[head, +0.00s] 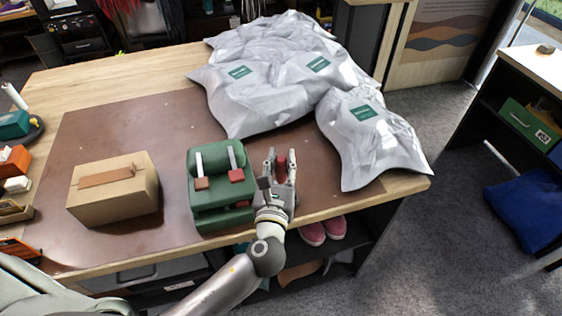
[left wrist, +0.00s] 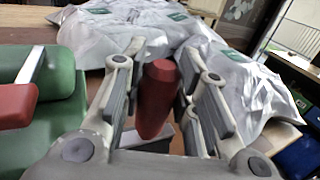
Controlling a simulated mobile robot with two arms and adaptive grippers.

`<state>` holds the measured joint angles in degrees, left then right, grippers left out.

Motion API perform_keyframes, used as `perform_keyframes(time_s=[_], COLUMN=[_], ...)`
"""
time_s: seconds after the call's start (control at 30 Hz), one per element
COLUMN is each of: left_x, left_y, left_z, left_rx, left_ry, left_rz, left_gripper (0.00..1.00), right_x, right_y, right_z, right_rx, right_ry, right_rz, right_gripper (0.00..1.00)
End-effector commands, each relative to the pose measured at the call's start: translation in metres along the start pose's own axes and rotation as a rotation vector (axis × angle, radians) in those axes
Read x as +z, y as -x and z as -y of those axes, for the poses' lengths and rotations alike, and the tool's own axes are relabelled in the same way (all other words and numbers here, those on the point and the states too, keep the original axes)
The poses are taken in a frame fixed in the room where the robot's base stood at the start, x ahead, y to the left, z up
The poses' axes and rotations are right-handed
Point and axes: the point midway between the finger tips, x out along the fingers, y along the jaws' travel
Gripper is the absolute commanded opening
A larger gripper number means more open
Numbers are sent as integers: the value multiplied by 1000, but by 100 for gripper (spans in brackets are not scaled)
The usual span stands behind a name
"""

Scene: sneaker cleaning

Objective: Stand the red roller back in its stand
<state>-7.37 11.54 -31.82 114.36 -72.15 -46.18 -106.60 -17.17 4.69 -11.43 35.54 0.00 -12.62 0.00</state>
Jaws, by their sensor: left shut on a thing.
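My left gripper (head: 280,158) is shut on the red roller (head: 281,172), just right of a green block-like holder on the table. In the left wrist view the roller (left wrist: 158,95) stands nearly upright, slightly tilted, between the two fingers. A small dark grey open-topped piece (left wrist: 152,140), possibly the stand, shows below and behind the roller. I cannot tell whether the roller touches it. In the head view this piece is hidden by my gripper. My right gripper is not in view.
Grey-white bags (head: 262,98) fill the back right of the table. Pink shoes (head: 312,232) sit on the shelf below.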

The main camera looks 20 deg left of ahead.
Motion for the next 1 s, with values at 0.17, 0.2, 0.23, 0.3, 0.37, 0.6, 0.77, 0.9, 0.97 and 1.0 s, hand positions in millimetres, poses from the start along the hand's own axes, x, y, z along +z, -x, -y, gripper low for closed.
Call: perform_keyframes(time_s=[0.17, 0.2, 0.23, 0.3, 0.37, 0.6, 0.77, 0.9, 0.97, 1.0], left_x=[1, 1, 1, 0, -1, -8, -13, -17, -19, -20], left_y=[0, 0, 0, 0, 0, 0, 0, 0, 0, 0], left_z=[0, 0, 0, 0, 0, 0, 0, 0, 0, 0], left_rx=[0, 0, 0, 0, 0, 0, 0, 0, 0, 0], left_ry=[0, 0, 0, 0, 1, 1, 1, 1, 1, 0], left_rz=[1, 1, 1, 1, 1, 1, 1, 1, 1, 1], left_gripper=[4, 4, 4, 4, 4, 4, 4, 4, 4, 4], right_x=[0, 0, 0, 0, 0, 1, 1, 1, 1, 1], right_y=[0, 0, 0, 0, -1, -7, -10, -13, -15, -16], right_z=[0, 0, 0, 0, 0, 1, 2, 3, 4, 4], right_rx=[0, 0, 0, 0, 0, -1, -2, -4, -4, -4], right_ry=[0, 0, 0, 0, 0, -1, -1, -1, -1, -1], right_rz=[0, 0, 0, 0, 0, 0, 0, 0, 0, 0], right_gripper=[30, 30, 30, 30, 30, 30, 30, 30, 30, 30])
